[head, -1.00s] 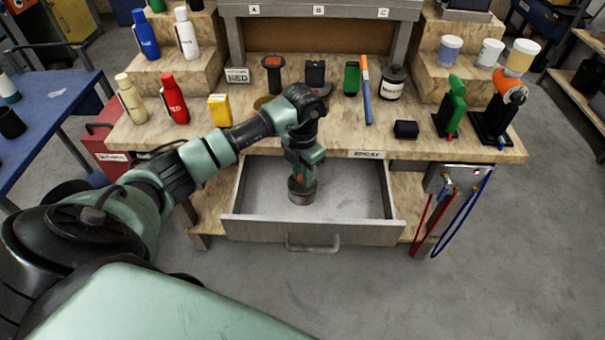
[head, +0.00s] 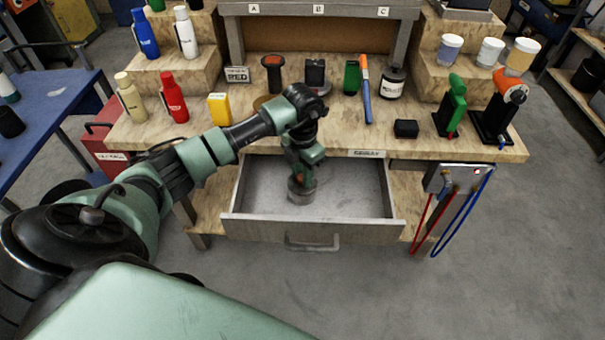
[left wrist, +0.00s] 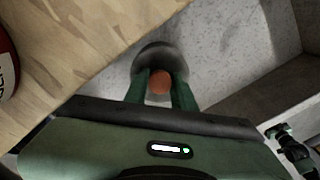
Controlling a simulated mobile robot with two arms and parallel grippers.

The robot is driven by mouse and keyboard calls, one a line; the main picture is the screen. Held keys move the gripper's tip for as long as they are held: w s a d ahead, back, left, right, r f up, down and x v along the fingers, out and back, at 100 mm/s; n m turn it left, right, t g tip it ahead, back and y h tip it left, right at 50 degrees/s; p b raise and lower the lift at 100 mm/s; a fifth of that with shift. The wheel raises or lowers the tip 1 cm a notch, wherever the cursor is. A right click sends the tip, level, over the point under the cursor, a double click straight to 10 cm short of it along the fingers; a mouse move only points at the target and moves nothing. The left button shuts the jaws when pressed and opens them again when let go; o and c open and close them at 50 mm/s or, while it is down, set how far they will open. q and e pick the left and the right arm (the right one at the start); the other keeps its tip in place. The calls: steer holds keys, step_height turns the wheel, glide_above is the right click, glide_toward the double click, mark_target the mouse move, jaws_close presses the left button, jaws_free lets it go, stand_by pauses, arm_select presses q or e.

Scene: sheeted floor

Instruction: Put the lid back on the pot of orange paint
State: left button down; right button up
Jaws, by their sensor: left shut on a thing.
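My left gripper (head: 301,178) reaches down into the open drawer (head: 355,203). It is shut on a grey round lid-like piece (head: 302,194). In the left wrist view, the green fingers (left wrist: 160,85) close around an orange knob (left wrist: 159,82) on this grey round piece (left wrist: 163,55). A brown round thing (head: 262,102) on the bench is partly hidden behind my left arm. My right gripper is out of view.
The bench top (head: 350,135) overhangs the drawer. Hoses (head: 465,215) hang at right. The drawer floor looks otherwise clear.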

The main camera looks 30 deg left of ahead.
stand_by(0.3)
arm_select(q)
steer(key=c, duration=0.6)
jaws_free()
steer(key=shift+r+p, duration=2.4)
steer(key=shift+r, duration=1.05)
jaws_close()
